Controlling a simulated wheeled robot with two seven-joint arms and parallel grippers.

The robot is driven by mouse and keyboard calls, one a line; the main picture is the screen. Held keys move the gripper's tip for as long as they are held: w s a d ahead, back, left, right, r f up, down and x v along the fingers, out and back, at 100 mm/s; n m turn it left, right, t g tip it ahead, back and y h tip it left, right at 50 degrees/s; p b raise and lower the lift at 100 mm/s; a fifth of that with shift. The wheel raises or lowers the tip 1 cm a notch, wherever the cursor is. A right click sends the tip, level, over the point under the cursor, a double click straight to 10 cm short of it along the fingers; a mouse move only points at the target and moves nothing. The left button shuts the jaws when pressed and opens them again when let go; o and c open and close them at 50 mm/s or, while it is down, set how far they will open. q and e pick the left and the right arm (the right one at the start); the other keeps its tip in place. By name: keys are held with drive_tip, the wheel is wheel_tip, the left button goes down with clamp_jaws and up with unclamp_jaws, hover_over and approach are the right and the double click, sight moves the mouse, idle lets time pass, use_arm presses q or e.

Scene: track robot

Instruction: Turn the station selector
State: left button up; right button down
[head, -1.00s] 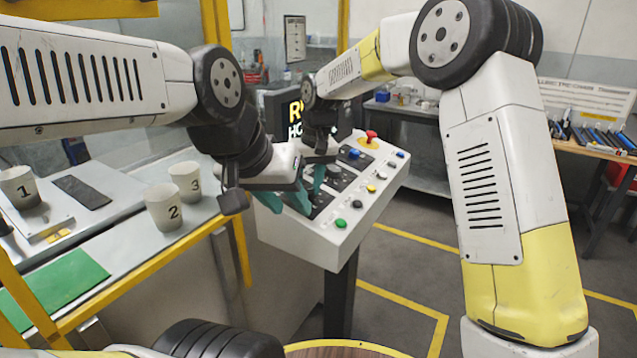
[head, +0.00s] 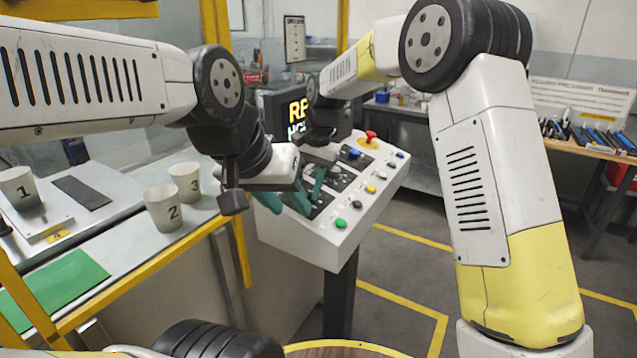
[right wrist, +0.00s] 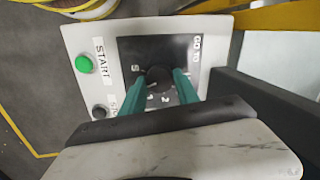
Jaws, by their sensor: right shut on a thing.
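The station selector is a black round knob (right wrist: 158,74) on a dark dial plate with white marks, in the right wrist view. My right gripper (right wrist: 157,86) has its teal fingers on either side of the knob and is shut on it. In the head view the right gripper (head: 318,184) reaches down to the sloped white console (head: 372,207), and the knob is hidden there. My left gripper (head: 286,200) is beside it, over the console's near left part, with its teal fingers apart and nothing seen between them.
The console has a green button (head: 341,223) and a red mushroom button (head: 371,135). A lit display (head: 297,112) stands behind my grippers, partly covered. Numbered cups, including cup 2 (head: 163,208), and a green mat (head: 55,286) lie on the left bench. My two grippers are close together.

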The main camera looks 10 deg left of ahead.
idle(0.3)
drive_tip(key=c, duration=0.9)
unclamp_jaws()
drive_tip(key=v, duration=0.7)
drive_tip(key=shift+r, duration=0.4)
